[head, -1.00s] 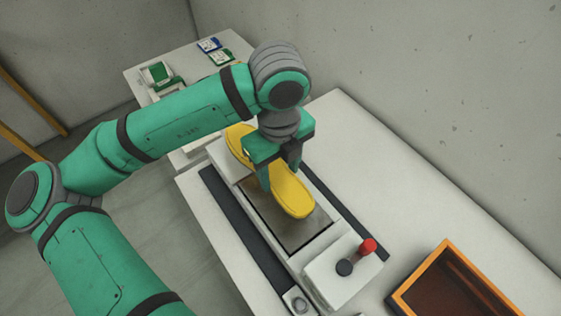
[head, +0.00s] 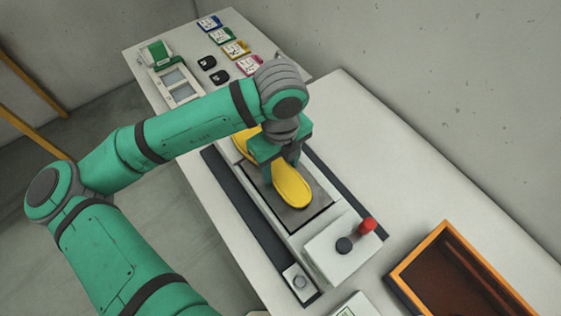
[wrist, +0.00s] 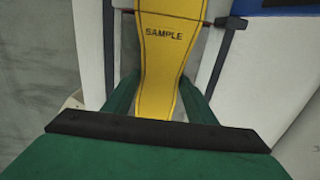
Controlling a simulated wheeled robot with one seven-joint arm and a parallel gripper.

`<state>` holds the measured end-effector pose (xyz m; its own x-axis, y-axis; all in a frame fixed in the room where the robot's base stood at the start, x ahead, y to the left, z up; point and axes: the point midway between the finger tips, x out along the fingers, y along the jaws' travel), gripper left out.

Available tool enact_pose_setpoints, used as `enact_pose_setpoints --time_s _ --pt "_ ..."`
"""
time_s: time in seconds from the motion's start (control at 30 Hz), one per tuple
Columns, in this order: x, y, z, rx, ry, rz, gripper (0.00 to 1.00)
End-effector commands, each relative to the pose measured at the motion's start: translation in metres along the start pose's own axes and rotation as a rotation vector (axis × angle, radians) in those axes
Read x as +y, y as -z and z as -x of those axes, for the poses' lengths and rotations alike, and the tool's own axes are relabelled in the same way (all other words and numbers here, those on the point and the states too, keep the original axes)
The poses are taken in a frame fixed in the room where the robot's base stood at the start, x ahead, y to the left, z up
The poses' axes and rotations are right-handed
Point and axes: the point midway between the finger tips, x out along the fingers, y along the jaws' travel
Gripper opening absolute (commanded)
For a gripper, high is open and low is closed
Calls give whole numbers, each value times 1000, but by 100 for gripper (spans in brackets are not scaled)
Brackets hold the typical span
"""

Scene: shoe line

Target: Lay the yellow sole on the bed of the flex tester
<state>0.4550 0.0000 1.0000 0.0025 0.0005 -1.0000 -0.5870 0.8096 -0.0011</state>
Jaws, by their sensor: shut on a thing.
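The yellow sole (head: 291,189) lies lengthwise over the grey-brown bed plate (head: 313,215) of the flex tester (head: 318,258). My gripper (head: 279,165) is shut across the sole's narrow middle, with fingers along both sides. The sole's near end is over the plate, and its far end shows beyond the gripper. In the wrist view the sole (wrist: 170,60) bears the word SAMPLE and runs up between my fingers. The sole looks roughly flat and in line with the tester. I cannot tell whether its underside touches the bed.
A red-topped lever (head: 367,226) and dark knob (head: 344,245) stand on the tester's near end. An orange-rimmed box (head: 446,232) is at the right. Coloured cards (head: 228,36) and a green-and-white device (head: 158,54) are on the far table.

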Motion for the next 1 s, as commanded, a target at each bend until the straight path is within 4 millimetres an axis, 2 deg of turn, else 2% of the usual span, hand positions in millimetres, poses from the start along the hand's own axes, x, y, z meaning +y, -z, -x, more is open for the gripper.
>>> enact_pose_setpoints --time_s 0.27,0.3,0.37,0.63,0.77,1.0 --pt "0 0 0 0 0 0 23" --pt "0 0 0 0 0 0 61" --pt "0 0 0 0 0 0 73" --pt "0 0 0 0 -1 0 73" --pt "0 0 6 0 -1 0 73" --pt "-1 -1 45 -3 1 0 73"
